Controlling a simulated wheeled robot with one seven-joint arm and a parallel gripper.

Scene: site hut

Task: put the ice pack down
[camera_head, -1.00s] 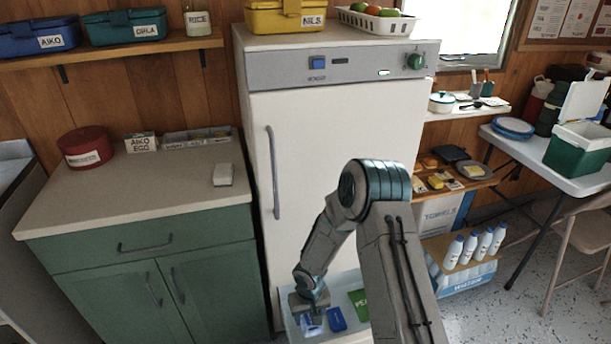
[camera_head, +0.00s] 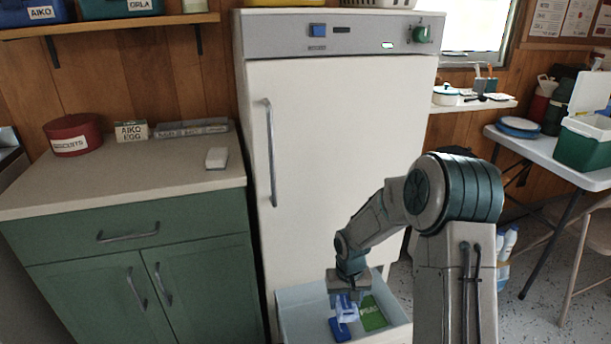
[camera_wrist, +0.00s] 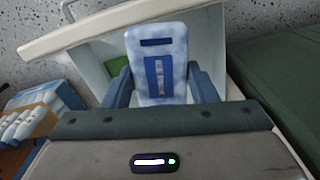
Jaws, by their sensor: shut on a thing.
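My gripper (camera_head: 347,294) is shut on the ice pack (camera_head: 346,308), a pale blue and white mottled block with a darker blue label. In the wrist view the ice pack (camera_wrist: 157,62) stands upright between the two blue-grey fingers (camera_wrist: 162,88). It is over the open freezer drawer (camera_head: 300,306) at the bottom of the white fridge. I cannot tell whether its lower end touches anything. A dark blue pack (camera_head: 340,331) lies in the drawer just below it, partly hidden. A green packet (camera_head: 374,316) lies to the right of it in the drawer.
The fridge door (camera_head: 340,160) is shut above the drawer. A green cabinet (camera_head: 200,265) stands close on the left. Its worktop (camera_head: 120,185) holds a red tin, a label card, a tray and a small white block. A folding table (camera_head: 560,155) stands at right.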

